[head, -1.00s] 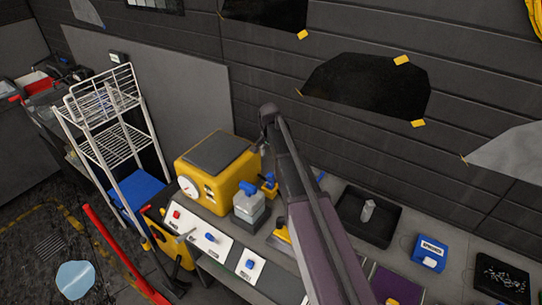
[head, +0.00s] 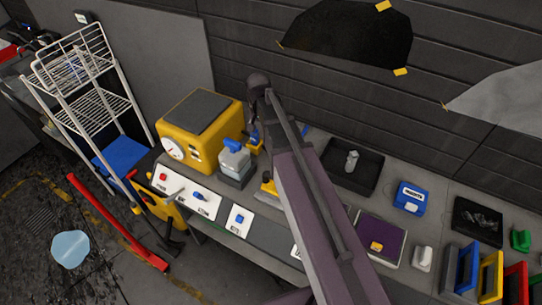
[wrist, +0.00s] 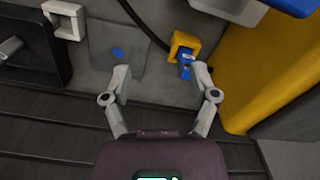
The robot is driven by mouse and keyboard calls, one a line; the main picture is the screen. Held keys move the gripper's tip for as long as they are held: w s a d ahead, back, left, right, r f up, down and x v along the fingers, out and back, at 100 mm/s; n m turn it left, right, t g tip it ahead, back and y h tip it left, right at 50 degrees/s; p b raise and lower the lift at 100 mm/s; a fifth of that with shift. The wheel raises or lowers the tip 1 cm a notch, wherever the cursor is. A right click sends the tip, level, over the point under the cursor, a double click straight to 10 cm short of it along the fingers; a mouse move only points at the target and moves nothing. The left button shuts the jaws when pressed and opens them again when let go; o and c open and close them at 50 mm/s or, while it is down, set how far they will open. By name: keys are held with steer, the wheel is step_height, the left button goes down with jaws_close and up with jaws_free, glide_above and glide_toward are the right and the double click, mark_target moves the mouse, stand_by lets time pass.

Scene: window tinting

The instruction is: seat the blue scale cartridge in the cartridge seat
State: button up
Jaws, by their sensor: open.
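In the wrist view, my gripper (wrist: 160,78) is open, with nothing between its fingers. A small blue piece (wrist: 185,66), which looks like the blue scale cartridge, is at a yellow bracket (wrist: 184,42) that may be the cartridge seat. The right fingertip is beside the blue piece, and I cannot tell if they touch. I cannot tell whether the blue piece is inside the bracket or only against it. In the head view, my arm hides most of this spot; the yellow machine (head: 203,133) stands just left of it.
A bottle with a blue cap (head: 235,160) stands in front of the machine. White switch panels (head: 188,195) line the bench's front edge. A black tray (head: 335,175), a blue box (head: 410,197) and several coloured frames (head: 490,276) are to the right. In the wrist view, a cable passes near the bracket.

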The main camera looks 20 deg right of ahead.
steer(key=s+n, duration=0.5)
steer(key=s, duration=1)
steer(key=shift+d, duration=0.1)
